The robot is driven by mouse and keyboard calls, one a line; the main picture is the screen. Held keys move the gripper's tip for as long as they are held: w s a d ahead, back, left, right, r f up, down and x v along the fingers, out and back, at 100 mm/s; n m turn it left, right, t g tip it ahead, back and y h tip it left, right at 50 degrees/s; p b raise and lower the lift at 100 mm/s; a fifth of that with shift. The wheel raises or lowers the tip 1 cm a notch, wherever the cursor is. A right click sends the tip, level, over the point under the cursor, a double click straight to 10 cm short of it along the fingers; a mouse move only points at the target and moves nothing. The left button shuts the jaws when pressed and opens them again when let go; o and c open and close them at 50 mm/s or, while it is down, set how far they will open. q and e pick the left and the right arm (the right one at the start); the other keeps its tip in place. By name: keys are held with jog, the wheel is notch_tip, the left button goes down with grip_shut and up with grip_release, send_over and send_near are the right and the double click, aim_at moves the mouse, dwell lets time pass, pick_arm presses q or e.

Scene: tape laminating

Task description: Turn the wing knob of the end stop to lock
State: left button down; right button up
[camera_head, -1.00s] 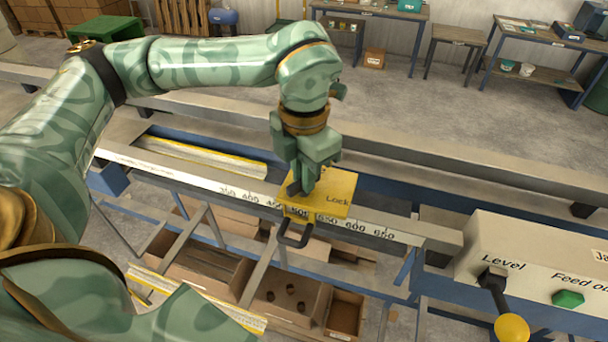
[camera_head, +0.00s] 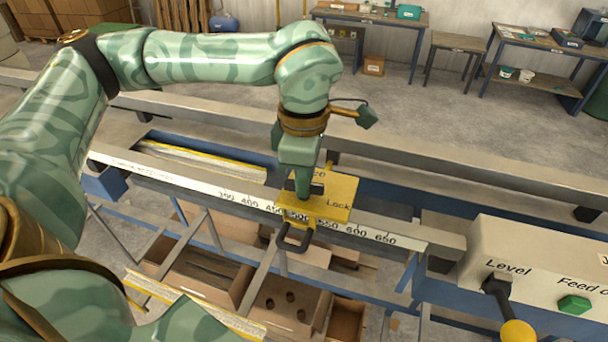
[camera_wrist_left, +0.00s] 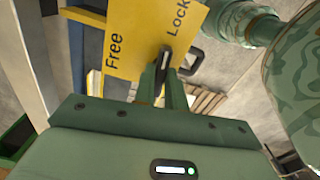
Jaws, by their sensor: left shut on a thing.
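The end stop is a yellow block (camera_head: 343,196) marked "Lock", sitting on the rail with the number scale (camera_head: 245,201). My left gripper (camera_head: 304,192) points down onto its top from above. In the left wrist view the yellow plate (camera_wrist_left: 132,30) shows "Free" and "Lock". There the dark wing knob (camera_wrist_left: 165,58) stands between the two fingertips (camera_wrist_left: 164,72), and the gripper is shut on it. The knob's wing points between the two words. A dark loop handle (camera_head: 297,240) hangs at the front of the end stop. My right gripper is in neither view.
A grey control box (camera_head: 540,262) marked "Level" and "Feed" stands at the right, with a yellow-balled lever (camera_head: 517,330) and a green button (camera_head: 574,305). Cardboard boxes (camera_head: 285,300) lie below the rail. The rail is clear on both sides of the end stop.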

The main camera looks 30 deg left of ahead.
pick_arm(q)
jog(key=shift+w+r+m, duration=0.1)
jog(key=shift+m, duration=0.5)
jog(key=c, duration=1.4)
grip_release()
jog(key=shift+c, duration=0.2)
notch_tip(320, 180, up, 16)
jog(key=shift+r+b, duration=0.15)
jog(key=shift+b, duration=0.15)
